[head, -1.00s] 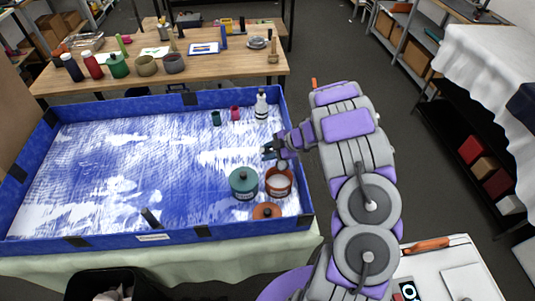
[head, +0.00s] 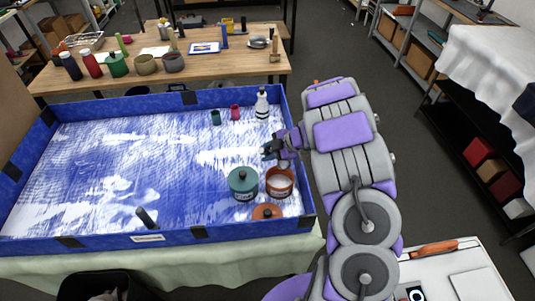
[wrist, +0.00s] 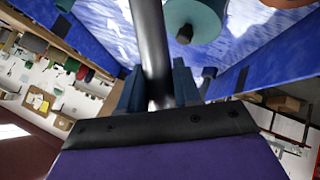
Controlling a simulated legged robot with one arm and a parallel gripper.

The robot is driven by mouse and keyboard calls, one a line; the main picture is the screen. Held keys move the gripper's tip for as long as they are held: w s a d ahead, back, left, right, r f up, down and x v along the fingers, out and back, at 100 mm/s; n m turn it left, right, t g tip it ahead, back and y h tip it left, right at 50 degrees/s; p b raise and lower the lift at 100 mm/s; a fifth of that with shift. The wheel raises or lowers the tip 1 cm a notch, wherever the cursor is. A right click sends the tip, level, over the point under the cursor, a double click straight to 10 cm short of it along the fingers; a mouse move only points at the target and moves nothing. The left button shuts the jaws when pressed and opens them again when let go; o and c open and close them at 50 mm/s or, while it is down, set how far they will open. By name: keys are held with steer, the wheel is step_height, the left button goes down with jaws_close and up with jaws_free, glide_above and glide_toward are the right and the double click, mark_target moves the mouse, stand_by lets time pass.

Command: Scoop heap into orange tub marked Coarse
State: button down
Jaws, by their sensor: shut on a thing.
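The orange tub (head: 280,184) stands open at the right end of the blue-walled tray, with pale material inside and a label too small to read. Its orange lid (head: 267,212) lies in front of it. White material (head: 228,156) is spread in streaks and low mounds over the blue tray floor. My gripper (head: 271,151) is over the tray's right side, behind the orange tub in the head view. In the wrist view my gripper (wrist: 158,92) is shut on a dark round handle (wrist: 149,38). The far end of that handle's tool is out of view.
A black-and-white bottle (head: 261,105), a red cup (head: 235,112) and a small teal cup (head: 216,117) stand at the back. A dark handle (head: 146,217) rises near the tray's front wall.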

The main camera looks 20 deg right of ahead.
steer(key=shift+s+a+f+b, duration=0.15)
steer(key=shift+a+b, duration=0.2)
steer(key=shift+b, duration=0.75)
steer(key=shift+s+a+f+n+t+h+b, duration=0.3)
steer(key=shift+a+f+h+b, duration=0.25)
steer(key=shift+b, duration=1.25)
steer(key=shift+s+a+f+n+t+h+b, duration=0.3)
steer(key=shift+h+b, duration=0.35)
steer(key=shift+b, duration=1.1)
